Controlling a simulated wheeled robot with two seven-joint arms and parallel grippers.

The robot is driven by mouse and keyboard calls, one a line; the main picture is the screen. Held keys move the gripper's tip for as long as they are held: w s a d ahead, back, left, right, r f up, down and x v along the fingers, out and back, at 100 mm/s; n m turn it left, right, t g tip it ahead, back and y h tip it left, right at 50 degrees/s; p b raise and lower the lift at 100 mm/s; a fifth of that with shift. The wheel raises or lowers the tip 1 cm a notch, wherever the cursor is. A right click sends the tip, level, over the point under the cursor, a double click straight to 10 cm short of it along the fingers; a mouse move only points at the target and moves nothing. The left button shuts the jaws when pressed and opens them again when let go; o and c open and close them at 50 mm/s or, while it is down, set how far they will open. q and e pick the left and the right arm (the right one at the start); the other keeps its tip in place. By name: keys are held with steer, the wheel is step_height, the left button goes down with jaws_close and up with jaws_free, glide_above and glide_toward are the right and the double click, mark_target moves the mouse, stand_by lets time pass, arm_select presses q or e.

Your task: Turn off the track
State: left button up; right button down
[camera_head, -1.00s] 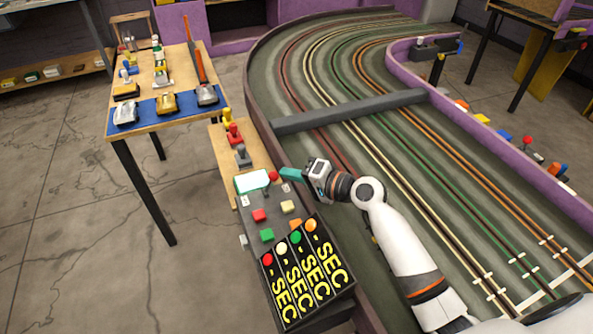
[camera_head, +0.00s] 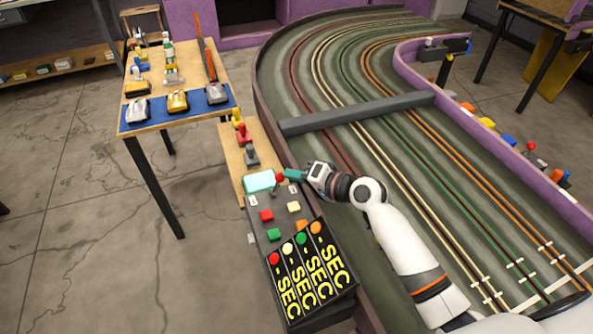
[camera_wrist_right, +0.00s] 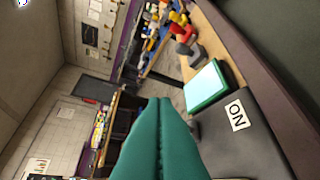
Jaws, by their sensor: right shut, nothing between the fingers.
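The track (camera_head: 400,150) has several coloured lanes and a dark control box (camera_head: 258,225) at its left side. On the box, a red ball-topped lever (camera_head: 280,177) stands beside a glowing pale-teal screen (camera_head: 259,181). My right gripper (camera_head: 288,174) is shut and empty, its teal fingertips right at the red ball; I cannot tell whether they touch. In the right wrist view the shut fingers (camera_wrist_right: 160,104) point toward the box, with the screen (camera_wrist_right: 207,87) and an ON label (camera_wrist_right: 237,115) to their right. The red ball is hidden there. My left gripper is not in view.
Red, white and green buttons and a SEC display (camera_head: 307,270) fill the box's near part. Small levers (camera_head: 243,136) stand on a wooden board behind. A table (camera_head: 178,119) with toy cars is at left. A grey beam (camera_head: 355,113) crosses the track.

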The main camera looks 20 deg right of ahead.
steer(key=a+n+h+p, duration=0.1)
steer(key=p, duration=0.4)
steer(key=a+r+n+h+p, duration=0.1)
steer(key=a+h+p, duration=0.1)
steer(key=p, duration=0.3)
steer(key=a+r+n+g+h+p, duration=0.1)
steer(key=a+p, duration=0.1)
steer(key=p, duration=0.3)
steer(key=shift+s+a+n, duration=0.1)
steer(key=shift+a+n, duration=0.05)
steer(key=shift+n, duration=0.25)
steer(key=shift+f, duration=0.2)
steer(key=shift+r+p, duration=0.75)
steer(key=shift+r, duration=0.05)
steer(key=v, duration=1.2)
steer(key=shift+b, duration=0.3)
